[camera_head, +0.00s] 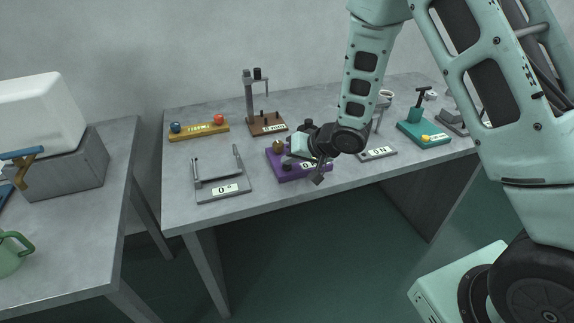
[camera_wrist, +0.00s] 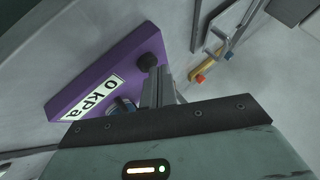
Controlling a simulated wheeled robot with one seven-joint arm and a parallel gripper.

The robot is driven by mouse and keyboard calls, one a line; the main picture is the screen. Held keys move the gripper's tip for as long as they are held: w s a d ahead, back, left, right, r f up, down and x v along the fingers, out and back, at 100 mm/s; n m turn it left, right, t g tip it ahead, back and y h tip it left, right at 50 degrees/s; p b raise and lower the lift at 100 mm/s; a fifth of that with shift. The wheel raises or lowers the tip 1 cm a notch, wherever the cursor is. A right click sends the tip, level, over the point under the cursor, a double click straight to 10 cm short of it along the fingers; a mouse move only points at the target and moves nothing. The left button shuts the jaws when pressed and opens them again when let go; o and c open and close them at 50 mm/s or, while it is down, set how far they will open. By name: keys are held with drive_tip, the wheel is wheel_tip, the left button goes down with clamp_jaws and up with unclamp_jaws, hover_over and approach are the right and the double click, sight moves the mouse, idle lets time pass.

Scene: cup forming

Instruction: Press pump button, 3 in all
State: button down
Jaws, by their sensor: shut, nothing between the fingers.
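The purple device (camera_head: 288,176) with a white gauge label sits at the front middle of the table. In the wrist view the purple base (camera_wrist: 125,62) shows a label (camera_wrist: 93,95) reading "0 kPa" and a dark round knob (camera_wrist: 148,60) near its edge. My gripper (camera_head: 319,179) is shut and empty at the purple device's front right. In the wrist view its fingertips (camera_wrist: 156,74) appear close to the dark knob; I cannot tell whether they touch.
A yellow base (camera_head: 198,132) with blue and red knobs and a brown stand (camera_head: 268,124) are behind. A grey handled fixture (camera_head: 222,187) is left; a grey labelled plate (camera_head: 377,153) and teal device (camera_head: 424,134) are right. The front-left table surface (camera_head: 180,205) is clear.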

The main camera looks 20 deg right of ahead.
sight(290, 167)
drive_tip(key=shift+f, duration=0.2)
idle(0.5)
drive_tip(key=shift+r+p, duration=0.85)
drive_tip(key=shift+r, duration=0.1)
wheel_tip(290, 167, up, 5)
drive_tip(key=p, duration=0.5)
drive_tip(key=shift+r, duration=0.1)
idle(2.1)
